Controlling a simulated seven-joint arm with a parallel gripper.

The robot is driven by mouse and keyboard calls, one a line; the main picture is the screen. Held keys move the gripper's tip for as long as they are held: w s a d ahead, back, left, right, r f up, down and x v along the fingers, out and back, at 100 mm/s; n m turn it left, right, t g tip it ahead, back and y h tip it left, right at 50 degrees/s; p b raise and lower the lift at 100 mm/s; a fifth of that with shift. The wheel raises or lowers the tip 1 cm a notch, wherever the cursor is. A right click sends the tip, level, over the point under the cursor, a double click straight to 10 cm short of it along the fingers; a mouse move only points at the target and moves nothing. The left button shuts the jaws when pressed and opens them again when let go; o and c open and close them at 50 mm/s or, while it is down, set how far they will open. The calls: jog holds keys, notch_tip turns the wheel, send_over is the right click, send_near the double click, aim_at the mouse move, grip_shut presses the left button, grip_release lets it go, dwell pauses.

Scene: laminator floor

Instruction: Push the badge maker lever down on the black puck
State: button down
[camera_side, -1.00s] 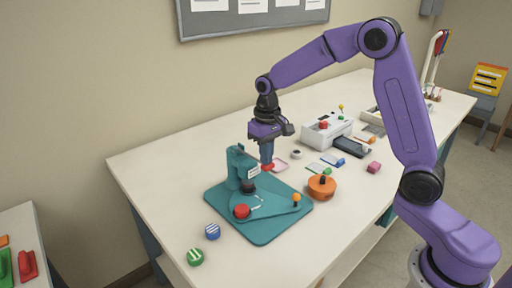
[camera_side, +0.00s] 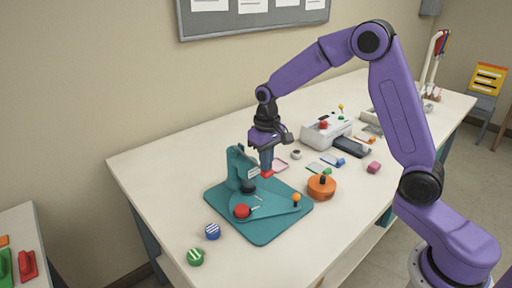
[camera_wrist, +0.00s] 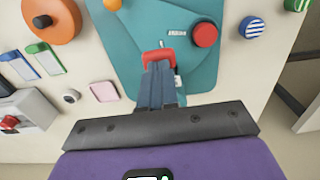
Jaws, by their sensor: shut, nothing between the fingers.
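The badge maker (camera_side: 236,162) is a teal press on a wide teal base plate, which also shows in the wrist view (camera_wrist: 118,30). Its red lever end (camera_side: 267,174) is at my fingertips; in the wrist view the red lever (camera_wrist: 152,56) lies around the tips. My gripper (camera_side: 267,167) is shut, pointing down, and appears to touch the lever from above; its fingers also show in the wrist view (camera_wrist: 159,72). The black puck (camera_side: 248,188) sits low in front of the press column. A red puck (camera_side: 242,211) rests on the turning plate.
An orange knob (camera_side: 296,198) stands on the plate's right. An orange round tool (camera_side: 321,187) is right of the base. Blue-striped (camera_side: 212,231) and green-striped (camera_side: 195,257) discs lie in front. A white machine (camera_side: 326,131) stands behind.

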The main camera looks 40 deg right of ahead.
notch_tip(320, 180, up, 11)
jog(key=shift+f, duration=0.15)
dwell(1.3)
jog(key=s+f+n, duration=0.1)
jog(key=s+n, duration=0.3)
jog(key=s, duration=0.7)
jog(key=s+a+f+n, duration=0.1)
jog(key=s+n, duration=0.3)
jog(key=s, duration=0.7)
jog(key=s+f+n, duration=0.3)
jog(key=s+n, duration=0.1)
jog(key=s, duration=0.7)
jog(key=shift+a+f+n, duration=0.15)
jog(key=shift+f+n, duration=0.1)
jog(key=shift+n, duration=0.05)
